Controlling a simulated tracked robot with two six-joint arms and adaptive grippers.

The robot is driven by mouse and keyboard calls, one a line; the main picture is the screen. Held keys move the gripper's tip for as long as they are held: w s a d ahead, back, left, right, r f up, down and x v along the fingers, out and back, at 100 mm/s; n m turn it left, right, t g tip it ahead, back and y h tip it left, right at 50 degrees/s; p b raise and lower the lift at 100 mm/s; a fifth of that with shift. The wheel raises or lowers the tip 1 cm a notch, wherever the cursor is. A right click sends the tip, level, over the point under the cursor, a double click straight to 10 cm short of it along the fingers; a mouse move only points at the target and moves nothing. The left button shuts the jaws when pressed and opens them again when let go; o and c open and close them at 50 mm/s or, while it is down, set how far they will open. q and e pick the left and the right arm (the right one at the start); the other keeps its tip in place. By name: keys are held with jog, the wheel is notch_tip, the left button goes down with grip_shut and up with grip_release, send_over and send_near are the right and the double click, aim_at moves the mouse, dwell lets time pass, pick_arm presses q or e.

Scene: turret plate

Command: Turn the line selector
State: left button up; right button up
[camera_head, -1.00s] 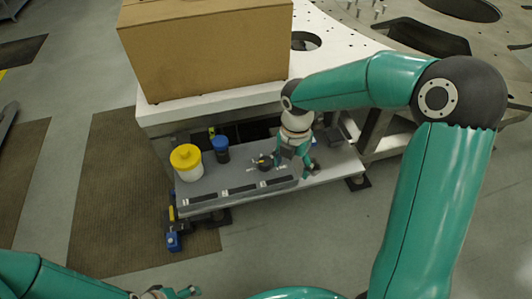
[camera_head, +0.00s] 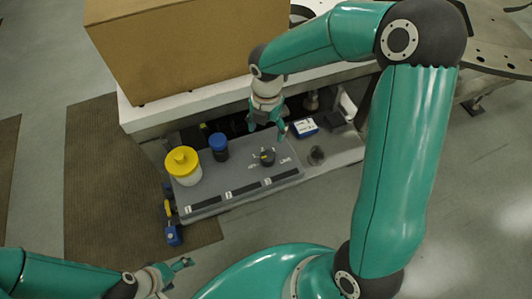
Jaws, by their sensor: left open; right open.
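The line selector is a small dark round knob (camera_head: 267,158) with a yellow mark on its top, on the grey panel (camera_head: 225,182) of the low bench. White lettering lies around it. My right gripper (camera_head: 269,129) hangs above and behind the knob, open and empty, apart from it as far as I can tell. My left gripper (camera_head: 178,272) is open and empty at the lower left, over the floor and well short of the bench.
A white jar with a yellow lid (camera_head: 183,166) and a dark jar with a blue lid (camera_head: 219,147) stand left of the knob. A blue-and-white box (camera_head: 305,127) and a small clear round item (camera_head: 316,155) lie to its right. A large cardboard box (camera_head: 185,45) stands behind.

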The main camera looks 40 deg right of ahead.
aim_at(267, 156)
notch_tip(267, 156, down, 14)
jog(key=shift+d+f, duration=0.15)
dwell(0.3)
jog(key=c, duration=1.1)
